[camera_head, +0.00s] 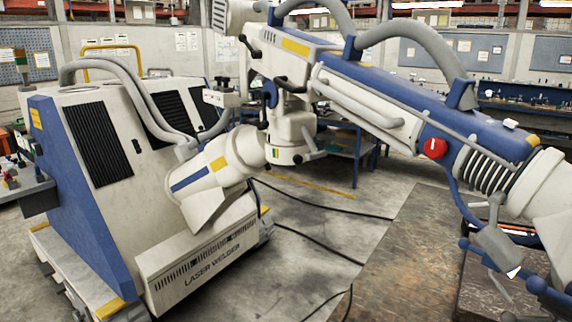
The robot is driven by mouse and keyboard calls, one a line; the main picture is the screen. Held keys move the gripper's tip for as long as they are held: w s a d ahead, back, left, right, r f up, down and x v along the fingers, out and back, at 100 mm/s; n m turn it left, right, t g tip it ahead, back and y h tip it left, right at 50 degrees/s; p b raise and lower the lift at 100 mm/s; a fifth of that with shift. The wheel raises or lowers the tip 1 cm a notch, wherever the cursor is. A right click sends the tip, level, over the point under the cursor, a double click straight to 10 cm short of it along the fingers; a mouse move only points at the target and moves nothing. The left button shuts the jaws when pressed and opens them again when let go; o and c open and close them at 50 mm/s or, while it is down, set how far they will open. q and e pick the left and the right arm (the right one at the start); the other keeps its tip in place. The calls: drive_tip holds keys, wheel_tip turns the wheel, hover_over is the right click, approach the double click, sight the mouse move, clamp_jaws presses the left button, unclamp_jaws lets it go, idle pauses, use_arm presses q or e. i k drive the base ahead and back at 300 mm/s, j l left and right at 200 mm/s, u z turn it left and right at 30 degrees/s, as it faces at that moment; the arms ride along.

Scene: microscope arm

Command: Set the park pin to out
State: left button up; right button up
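A large jointed arm in white and blue (400,88) runs across the upper right, from the cart side down to the right edge. A round red knob (433,148) with a small white mark sits on its side. A small white cap (510,123) stands on top near its lower end. Black lever handles (290,84) show near the joint at the upper middle. No part is clearly marked as the park pin, and I cannot tell which one it is or its position. Neither of my grippers can be made out in this view.
A white and blue cart lettered LASER WELDER (205,262) fills the left. Grey parts with blue rods (495,240) hang from the arm at lower right, beside a dark bench top (405,265). Black cables (320,208) cross the floor between cart and bench.

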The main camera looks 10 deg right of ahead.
sight(298, 159)
drive_tip(key=j+z, duration=0.15)
drive_tip(key=j, duration=0.6)
drive_tip(key=k+j+z, duration=0.15)
drive_tip(key=j, duration=0.6)
drive_tip(key=i+j+z, duration=0.15)
drive_tip(key=i+j, duration=0.2)
drive_tip(key=i+j+z, duration=0.2)
drive_tip(key=j, duration=0.4)
drive_tip(key=i+j+z, duration=0.1)
drive_tip(key=i, duration=0.25)
drive_tip(key=i+j+z, duration=0.1)
drive_tip(key=i, duration=0.3)
drive_tip(key=i+j+z, duration=0.1)
drive_tip(key=i, duration=0.5)
